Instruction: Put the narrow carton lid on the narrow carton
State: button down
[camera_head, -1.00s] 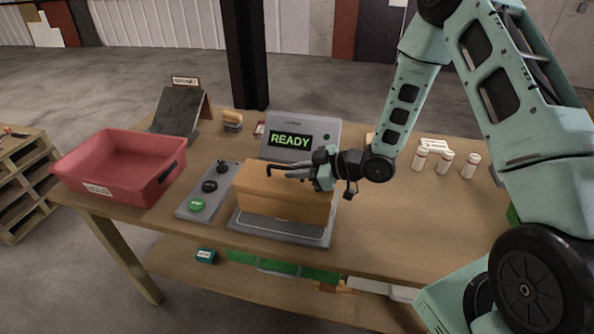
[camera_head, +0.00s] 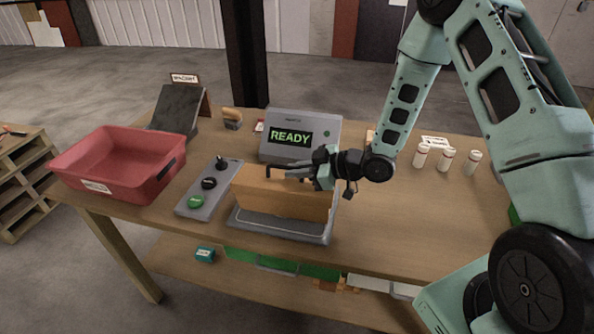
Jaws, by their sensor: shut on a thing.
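The narrow carton (camera_head: 280,203) is a long tan-brown box over the grey scale-like plate in front of the display. The narrow carton lid (camera_head: 258,179) appears as its flat orange-brown top with a black handle; I cannot make out the seam between lid and carton, or whether the lid sits fully down. My gripper (camera_head: 288,174) reaches in from the right, level with the top face, and is shut on the lid, apparently at its black handle. The fingers hide part of the top.
A grey display (camera_head: 300,135) reading READY stands just behind. A button panel (camera_head: 209,189) lies left, and a red bin (camera_head: 95,165) farther left. Several white bottles (camera_head: 446,160) stand at the right. The table's front right is clear.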

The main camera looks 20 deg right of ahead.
jog(key=shift+s+f+b, duration=0.2)
jog(key=shift+f, duration=0.25)
jog(key=shift+s+f+b, duration=0.2)
jog(key=shift+f, duration=0.25)
jog(key=c, duration=1.4)
grip_release()
jog(key=shift+w, duration=0.1)
jog(key=shift+o, duration=0.2)
jog(key=shift+r, duration=0.1)
